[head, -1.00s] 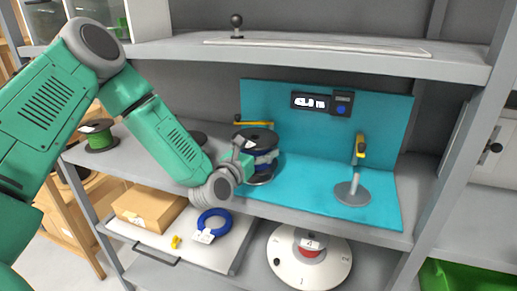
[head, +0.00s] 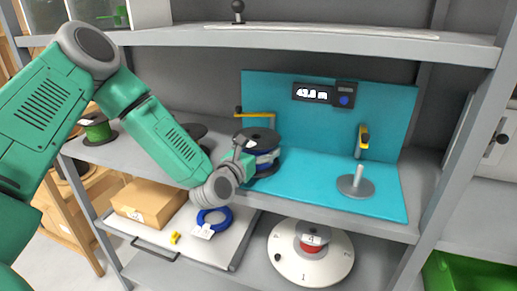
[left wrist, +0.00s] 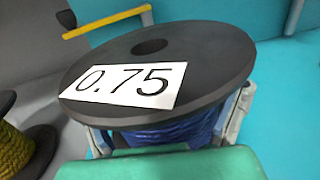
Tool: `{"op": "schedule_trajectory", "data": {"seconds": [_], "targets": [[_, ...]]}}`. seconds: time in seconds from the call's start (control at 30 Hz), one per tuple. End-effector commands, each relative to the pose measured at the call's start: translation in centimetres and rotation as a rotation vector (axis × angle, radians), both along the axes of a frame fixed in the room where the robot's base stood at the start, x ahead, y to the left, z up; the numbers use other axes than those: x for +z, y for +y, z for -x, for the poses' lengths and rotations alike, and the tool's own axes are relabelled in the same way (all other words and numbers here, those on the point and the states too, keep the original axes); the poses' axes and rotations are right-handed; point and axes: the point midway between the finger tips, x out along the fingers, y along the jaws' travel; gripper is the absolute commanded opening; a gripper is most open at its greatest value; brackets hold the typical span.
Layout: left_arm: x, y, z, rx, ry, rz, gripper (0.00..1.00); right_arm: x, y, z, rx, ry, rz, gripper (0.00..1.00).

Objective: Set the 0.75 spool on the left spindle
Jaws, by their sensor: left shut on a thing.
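The 0.75 spool (head: 258,137) has black flanges, blue cable and a white label reading 0.75, which is clear in the left wrist view (left wrist: 130,84). My left gripper (head: 240,165) is shut on it, with a finger on each side below the top flange in the left wrist view. The spool is level at the left end of the teal station, where the left spindle is hidden beneath or inside it. I cannot tell whether it rests on the base. The centre hole looks dark, with no post showing. The right spindle (head: 358,182) stands bare. My right gripper is out of view.
The teal back panel (head: 290,120) carries a length display and yellow arms, one (head: 363,143) above the right spindle. A green spool (head: 98,130) stands at the left of the shelf. Below are a cardboard box (head: 148,200), a blue coil (head: 213,219) and a white turntable (head: 285,262).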

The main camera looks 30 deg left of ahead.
Motion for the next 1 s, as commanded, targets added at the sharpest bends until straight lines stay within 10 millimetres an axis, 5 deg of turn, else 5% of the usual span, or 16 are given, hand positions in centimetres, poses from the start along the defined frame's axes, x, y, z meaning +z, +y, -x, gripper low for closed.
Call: {"op": "schedule_trajectory", "data": {"seconds": [0.47, 0.5, 0.53, 1.0], "targets": [[-0.50, -0.02, -0.02, 0.003, -0.003, -0.001, 0.33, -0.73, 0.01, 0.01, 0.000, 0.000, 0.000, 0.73], [-0.49, -0.02, -0.02, 0.003, -0.003, -0.001, 0.95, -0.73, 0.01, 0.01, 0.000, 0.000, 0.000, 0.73], [-0.49, -0.03, -0.03, 0.002, -0.003, -0.001, 1.00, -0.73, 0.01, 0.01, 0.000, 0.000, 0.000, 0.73], [-0.63, -0.21, -0.05, -0.001, 0.001, -0.001, 1.00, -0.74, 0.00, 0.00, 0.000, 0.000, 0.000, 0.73]]}}
